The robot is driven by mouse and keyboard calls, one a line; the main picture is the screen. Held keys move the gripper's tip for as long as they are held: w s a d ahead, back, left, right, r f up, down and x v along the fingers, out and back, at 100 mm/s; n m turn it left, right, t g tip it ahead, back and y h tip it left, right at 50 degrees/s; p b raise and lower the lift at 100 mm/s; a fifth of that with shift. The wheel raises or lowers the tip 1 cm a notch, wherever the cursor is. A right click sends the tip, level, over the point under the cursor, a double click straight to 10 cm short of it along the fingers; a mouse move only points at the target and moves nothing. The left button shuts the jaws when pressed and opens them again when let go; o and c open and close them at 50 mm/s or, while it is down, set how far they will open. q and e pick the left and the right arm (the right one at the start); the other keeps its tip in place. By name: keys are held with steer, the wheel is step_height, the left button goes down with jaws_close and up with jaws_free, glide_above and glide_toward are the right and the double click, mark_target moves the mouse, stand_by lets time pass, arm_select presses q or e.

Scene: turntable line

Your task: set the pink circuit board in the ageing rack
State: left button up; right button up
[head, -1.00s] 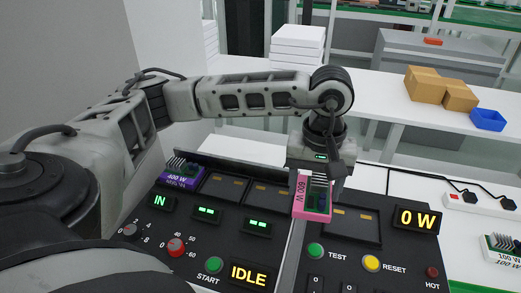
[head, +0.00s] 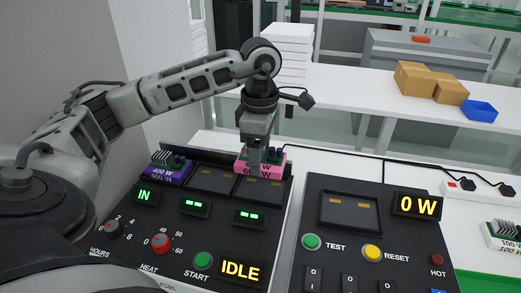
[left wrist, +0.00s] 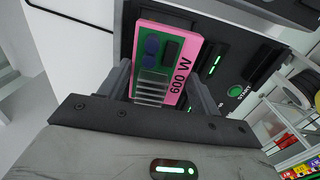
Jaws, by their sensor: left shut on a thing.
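The pink circuit board (head: 279,171), marked 600 W, is in my left gripper (head: 257,157). It is at the back of the rightmost bay of the ageing rack (head: 226,221); whether it touches the rack cannot be told. In the left wrist view the pink board (left wrist: 186,75) lies between the two fingers (left wrist: 164,88), its label facing the camera. The rack's left bay holds a purple board (head: 167,172) marked 400 W. The middle bay (head: 212,180) is empty. The rack's display reads IDLE. My right gripper is not in view.
The test console (head: 380,213) stands right of the rack, with an empty bay and a 0 W display. A white board (head: 503,240) lies at the right edge. A power strip (head: 462,190) with cables is behind. Cardboard boxes (head: 416,78) and a blue bin (head: 480,111) are on the far table.

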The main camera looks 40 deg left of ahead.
arm_select(q)
step_height(320, 180, down, 3)
steer(key=shift+r+b, duration=0.1)
steer(key=shift+b, duration=0.85)
steer(key=shift+f+b, duration=0.6)
steer(key=shift+f, duration=0.2)
steer(key=shift+f+b, duration=0.35)
steer(key=shift+f, duration=0.1)
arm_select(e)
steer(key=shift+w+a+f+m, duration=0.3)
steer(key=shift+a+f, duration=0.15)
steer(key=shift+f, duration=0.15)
arm_select(q)
steer(key=shift+f, duration=0.1)
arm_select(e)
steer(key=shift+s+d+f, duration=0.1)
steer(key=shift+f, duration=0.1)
arm_select(q)
steer(key=shift+f+b, duration=0.55)
steer(key=shift+f, duration=0.05)
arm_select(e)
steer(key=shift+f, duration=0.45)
arm_select(q)
steer(key=o, duration=1.2)
